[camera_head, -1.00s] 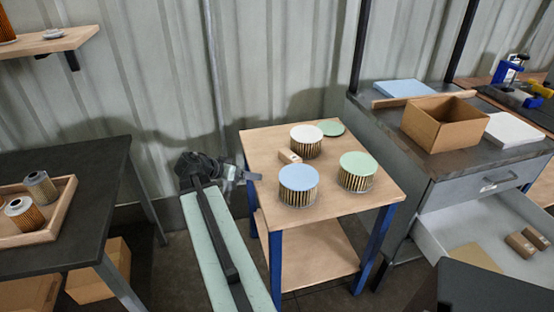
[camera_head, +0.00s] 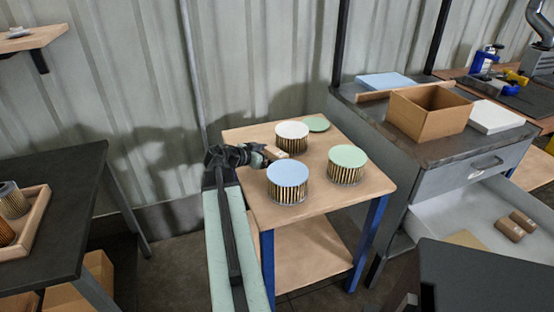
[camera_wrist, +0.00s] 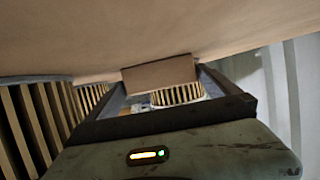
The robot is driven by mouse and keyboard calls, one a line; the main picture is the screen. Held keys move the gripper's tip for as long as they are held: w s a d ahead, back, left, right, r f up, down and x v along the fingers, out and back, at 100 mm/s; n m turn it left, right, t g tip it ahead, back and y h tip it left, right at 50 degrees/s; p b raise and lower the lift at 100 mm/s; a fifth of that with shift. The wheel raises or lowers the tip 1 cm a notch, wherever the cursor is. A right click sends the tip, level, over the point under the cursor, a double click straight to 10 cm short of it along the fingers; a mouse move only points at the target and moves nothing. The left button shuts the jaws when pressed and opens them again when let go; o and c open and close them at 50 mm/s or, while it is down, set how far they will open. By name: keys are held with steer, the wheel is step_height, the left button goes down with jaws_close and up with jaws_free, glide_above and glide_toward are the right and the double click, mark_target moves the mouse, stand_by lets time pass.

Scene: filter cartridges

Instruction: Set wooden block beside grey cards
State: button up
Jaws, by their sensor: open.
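The wooden block (camera_head: 272,150) lies on the small wooden table with blue legs (camera_head: 325,193), beside the white-topped filter. In the wrist view, which looks upside down, the block (camera_wrist: 158,74) shows between the finger ends. My gripper (camera_head: 258,155) is at the block's left end, low over the table's left side. Its fingers (camera_wrist: 168,92) are open in the wrist view; whether they touch the block I cannot tell. I cannot make out any grey cards.
White-topped (camera_head: 292,137), blue-topped (camera_head: 288,182) and green-topped (camera_head: 346,164) filters stand close around my gripper. A green disc (camera_head: 317,124) lies behind them. The grey cabinet at right holds a cardboard box (camera_head: 428,112); its drawer (camera_head: 480,215) is open.

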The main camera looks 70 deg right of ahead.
mark_target(275, 151)
steer(key=shift+x, duration=0.95)
steer(key=c, duration=1.3)
steer(key=shift+r, duration=0.1)
step_height(275, 151, up, 24)
steer(key=p, duration=2.4)
